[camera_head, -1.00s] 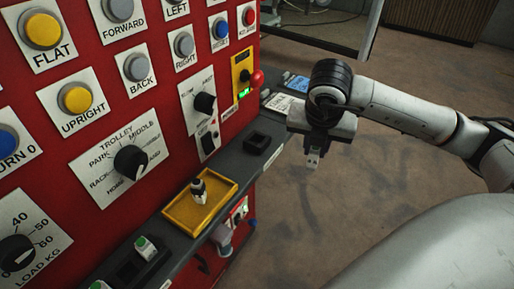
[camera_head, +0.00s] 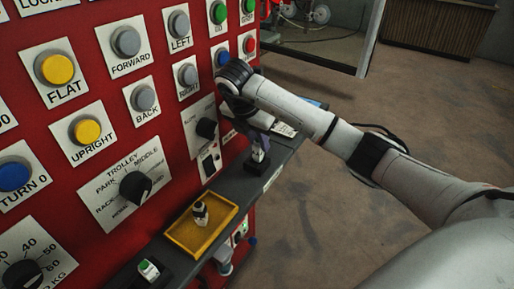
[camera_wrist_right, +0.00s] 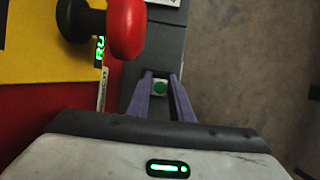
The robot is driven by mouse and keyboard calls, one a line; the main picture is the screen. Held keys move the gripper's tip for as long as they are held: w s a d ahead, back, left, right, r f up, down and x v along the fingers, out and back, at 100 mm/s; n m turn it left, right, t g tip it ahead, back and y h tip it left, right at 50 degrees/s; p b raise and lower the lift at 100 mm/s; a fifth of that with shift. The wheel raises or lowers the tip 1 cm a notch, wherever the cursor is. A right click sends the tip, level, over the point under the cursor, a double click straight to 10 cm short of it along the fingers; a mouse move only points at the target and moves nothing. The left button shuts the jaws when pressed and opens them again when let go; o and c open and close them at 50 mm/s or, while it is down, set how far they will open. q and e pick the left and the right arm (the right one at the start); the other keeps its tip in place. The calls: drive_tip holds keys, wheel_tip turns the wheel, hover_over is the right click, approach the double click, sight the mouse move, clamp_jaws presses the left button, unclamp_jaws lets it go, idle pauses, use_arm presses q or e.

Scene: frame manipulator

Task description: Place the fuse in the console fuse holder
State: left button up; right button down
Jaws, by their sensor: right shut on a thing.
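My right gripper (camera_head: 259,146) is over the far part of the grey console shelf, pointing down. It is shut on the fuse (camera_head: 258,155), a small whitish piece. My left gripper is not in view.
A yellow tray (camera_head: 228,217) on the shelf holds an upright black-and-white piece (camera_head: 200,212). A green-topped white piece (camera_head: 148,269) is nearer. The red panel (camera_head: 164,109) with buttons and knobs rises beside the shelf.

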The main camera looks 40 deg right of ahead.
sight(255, 145)
drive_tip(key=shift+w+a, duration=0.1)
drive_tip(key=shift+w, duration=0.15)
drive_tip(key=shift+f, duration=0.2)
drive_tip(key=shift+f+p, duration=0.3)
drive_tip(key=shift+f, duration=1.3)
drive_tip(key=c, duration=1.6)
unclamp_jaws()
